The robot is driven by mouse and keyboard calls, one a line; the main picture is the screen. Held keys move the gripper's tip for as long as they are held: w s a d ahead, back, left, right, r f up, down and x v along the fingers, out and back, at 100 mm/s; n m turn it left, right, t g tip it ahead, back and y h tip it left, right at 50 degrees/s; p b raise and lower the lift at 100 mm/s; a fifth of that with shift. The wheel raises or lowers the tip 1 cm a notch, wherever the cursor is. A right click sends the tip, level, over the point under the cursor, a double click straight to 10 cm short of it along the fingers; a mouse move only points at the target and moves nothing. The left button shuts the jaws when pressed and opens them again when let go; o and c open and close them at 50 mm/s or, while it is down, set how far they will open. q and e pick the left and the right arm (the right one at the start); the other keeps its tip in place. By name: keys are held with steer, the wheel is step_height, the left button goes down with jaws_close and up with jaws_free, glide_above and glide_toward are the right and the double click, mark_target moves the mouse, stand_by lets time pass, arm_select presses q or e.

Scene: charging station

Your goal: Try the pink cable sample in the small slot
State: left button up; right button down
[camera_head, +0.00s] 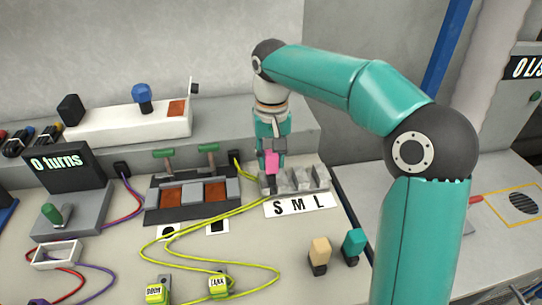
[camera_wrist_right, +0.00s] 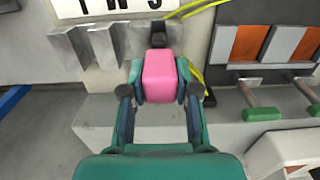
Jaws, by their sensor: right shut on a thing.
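The pink cable sample (camera_head: 272,161) is at the left end of the grey slot rack (camera_head: 318,180), above the white S M L label (camera_head: 300,204), on the S side. My right gripper (camera_head: 271,158) is shut on it from behind. In the right wrist view the pink block (camera_wrist_right: 160,76) sits between both fingers of the gripper (camera_wrist_right: 160,90), with a dark end (camera_wrist_right: 165,36) beyond it toward the label. The sample lines up with the S end of the rack (camera_wrist_right: 102,45). I cannot tell how deep its end sits in the small slot. My left gripper is out of view.
A beige sample (camera_head: 320,251) and a teal sample (camera_head: 354,243) stand in front of the rack. Yellow cables (camera_head: 210,232) run left of it to plugs marked DOOR (camera_head: 156,293) and TANK (camera_head: 219,285). A dark switch panel (camera_head: 192,192) with green levers is to the left.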

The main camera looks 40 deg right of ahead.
steer(key=shift+f+b, duration=0.75)
steer(key=shift+f, duration=0.45)
steer(key=c, duration=0.8)
jaws_free()
step_height(320, 180, up, 12)
